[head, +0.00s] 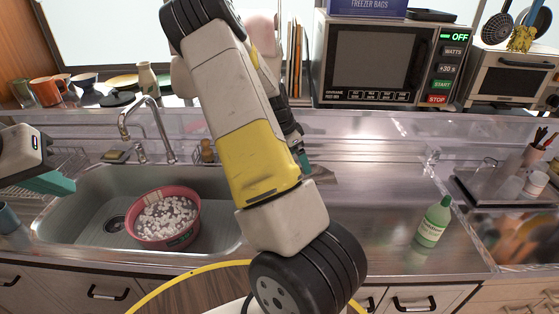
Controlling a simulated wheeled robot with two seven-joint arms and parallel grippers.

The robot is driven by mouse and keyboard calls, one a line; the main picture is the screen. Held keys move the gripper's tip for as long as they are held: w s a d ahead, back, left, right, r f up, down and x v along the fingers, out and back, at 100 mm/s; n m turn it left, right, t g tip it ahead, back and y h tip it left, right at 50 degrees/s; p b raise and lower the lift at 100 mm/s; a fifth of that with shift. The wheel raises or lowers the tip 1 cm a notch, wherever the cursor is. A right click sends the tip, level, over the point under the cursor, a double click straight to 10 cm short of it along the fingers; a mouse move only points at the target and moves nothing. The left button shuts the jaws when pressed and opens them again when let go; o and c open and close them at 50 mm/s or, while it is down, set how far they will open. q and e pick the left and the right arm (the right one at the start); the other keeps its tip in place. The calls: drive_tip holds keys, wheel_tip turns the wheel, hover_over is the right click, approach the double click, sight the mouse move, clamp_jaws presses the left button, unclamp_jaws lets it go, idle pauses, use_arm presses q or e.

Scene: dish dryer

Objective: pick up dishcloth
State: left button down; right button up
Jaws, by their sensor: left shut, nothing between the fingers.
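A small grey-brown piece (323,174), which looks like a cloth, lies on the steel counter just right of my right arm. Its left part is hidden behind the arm, so I cannot tell its full shape. The teal tip of my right gripper (303,160) shows beside it, behind the arm. The rest of that gripper is hidden, and I cannot tell whether it touches the cloth. My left gripper (60,184) is at the left edge, shut and empty, above the left side of the sink and far from the cloth.
The sink (92,215) holds a red tub (140,238) with white contents. A faucet (148,118) stands behind it. A green bottle (433,222) stands on the right counter. A microwave (372,62) and toaster oven (515,75) are at the back. Counter between cloth and bottle is clear.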

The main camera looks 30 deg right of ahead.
drive_tip(key=shift+w+d+f, duration=0.15)
drive_tip(key=shift+d+f, duration=0.25)
drive_tip(key=shift+x, duration=3.55)
clamp_jaws()
